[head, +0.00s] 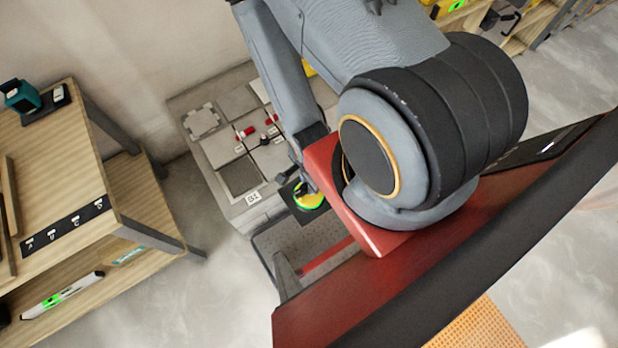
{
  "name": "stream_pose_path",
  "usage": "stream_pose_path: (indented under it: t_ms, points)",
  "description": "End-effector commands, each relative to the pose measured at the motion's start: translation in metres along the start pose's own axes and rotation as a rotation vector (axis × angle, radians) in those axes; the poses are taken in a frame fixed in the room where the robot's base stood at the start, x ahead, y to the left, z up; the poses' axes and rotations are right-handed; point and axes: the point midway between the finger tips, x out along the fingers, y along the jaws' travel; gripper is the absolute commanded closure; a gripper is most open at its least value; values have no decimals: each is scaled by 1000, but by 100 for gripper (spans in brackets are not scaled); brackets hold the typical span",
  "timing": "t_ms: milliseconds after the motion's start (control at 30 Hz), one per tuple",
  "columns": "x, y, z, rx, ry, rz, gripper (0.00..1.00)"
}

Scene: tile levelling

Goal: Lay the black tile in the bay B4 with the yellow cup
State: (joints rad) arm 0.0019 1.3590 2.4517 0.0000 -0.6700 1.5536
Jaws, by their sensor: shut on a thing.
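My gripper (299,186) is shut on the yellow cup (311,201), partly hidden behind my arm. The black tile (298,212) shows directly under the cup, against it; the tile's right part is hidden. They are just right of the near edge of the grey tiled platform (177,105). A dark square bay (240,176) lies in the platform to the left of the cup. A small white label (254,198) at its front is too small to read surely, so I cannot tell whether it is B4.
Red levelling pieces (250,131) stand on the light tiles behind the dark bay. A wooden bench (62,150) with a teal tool (22,97) stands at the left; a spirit level (62,294) lies on its lower shelf. Grey floor is free between bench and platform.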

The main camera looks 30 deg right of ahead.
Motion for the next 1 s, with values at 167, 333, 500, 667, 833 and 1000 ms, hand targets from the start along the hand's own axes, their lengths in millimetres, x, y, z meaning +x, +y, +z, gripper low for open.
stream_pose_path:
  t_ms: [167,333,500,667,833,1000]
  points:
    - [-10,0,0,0,0,0,100]
    - [-19,0,0,0,0,0,100]
    - [-28,0,0,0,0,1,100]
    - [-37,0,0,0,0,1,100]
    - [-45,0,0,0,0,0,100]
    - [-49,1,0,0,0,1,100]
